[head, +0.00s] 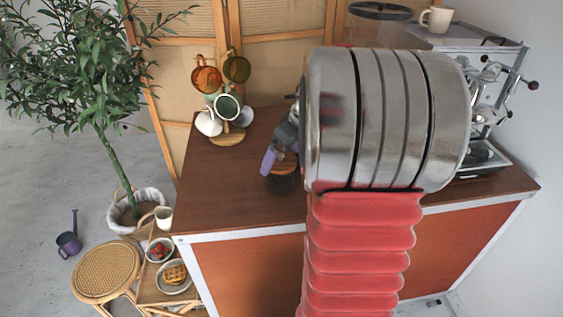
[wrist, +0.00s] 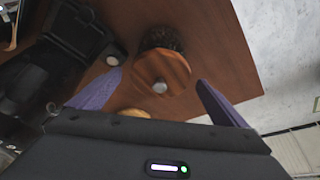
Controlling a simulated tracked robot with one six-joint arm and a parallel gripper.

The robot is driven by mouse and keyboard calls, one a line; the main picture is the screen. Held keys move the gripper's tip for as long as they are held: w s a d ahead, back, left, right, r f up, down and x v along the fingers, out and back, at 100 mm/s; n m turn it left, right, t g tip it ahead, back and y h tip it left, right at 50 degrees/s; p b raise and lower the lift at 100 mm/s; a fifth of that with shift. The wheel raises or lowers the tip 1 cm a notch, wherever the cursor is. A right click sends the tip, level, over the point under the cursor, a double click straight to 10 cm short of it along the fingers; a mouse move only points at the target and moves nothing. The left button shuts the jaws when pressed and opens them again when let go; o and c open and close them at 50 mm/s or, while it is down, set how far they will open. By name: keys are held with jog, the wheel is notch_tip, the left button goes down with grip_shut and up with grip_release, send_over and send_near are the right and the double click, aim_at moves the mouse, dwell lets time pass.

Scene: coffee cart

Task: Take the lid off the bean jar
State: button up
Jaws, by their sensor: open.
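The bean jar (head: 283,184) stands on the brown counter, dark with beans, partly hidden behind my arm in the head view. Its round wooden lid (wrist: 172,66) sits on top and has a small metal knob (wrist: 160,87). In the wrist view, the jar's dark side (wrist: 160,38) shows beyond the lid. My gripper (wrist: 159,77) is open, with one purple finger on each side of the lid and visible gaps between. It holds nothing. In the head view, one purple finger (head: 269,161) shows beside the lid; the other is hidden.
A mug tree (head: 227,138) with several mugs stands at the counter's back left. A coffee machine (head: 485,155) stands at the right. Another round wooden piece (wrist: 134,113) shows partly behind my gripper's body. The counter (head: 222,185) is clear left of the jar.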

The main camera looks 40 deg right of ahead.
jog(key=shift+c, duration=0.4)
jog(key=c, duration=1.1)
